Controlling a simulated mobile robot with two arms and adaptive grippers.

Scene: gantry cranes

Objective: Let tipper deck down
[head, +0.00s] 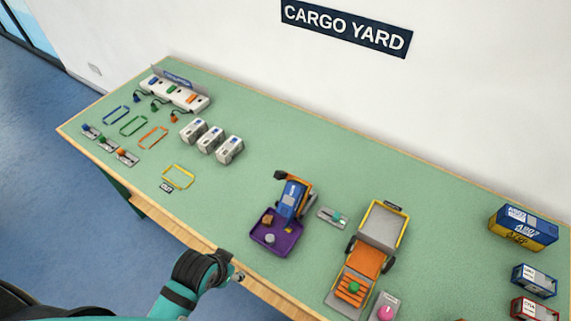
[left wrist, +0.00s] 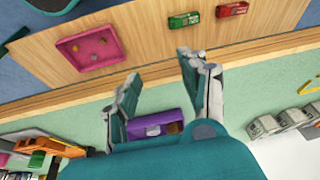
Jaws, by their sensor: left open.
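An orange truck (head: 365,262) with a grey deck (head: 380,225) stands on the green table, right of centre in the head view. I cannot tell the deck's tilt. A green knob (head: 354,288) sits on its front part, with a pink button (head: 386,308) beside it. My left gripper (head: 238,276) is at the table's front edge, left of the truck. In the left wrist view its fingers (left wrist: 160,70) are apart and empty, near the purple tray (left wrist: 155,124).
Blue, white and red containers (head: 533,280) stand at the right. Grey blocks (head: 211,138), outlined frames (head: 178,177) and small levers (head: 108,144) are at the left. The left wrist view shows a pink tray (left wrist: 88,62) on a wooden surface. Mat between blocks and blue vehicle is clear.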

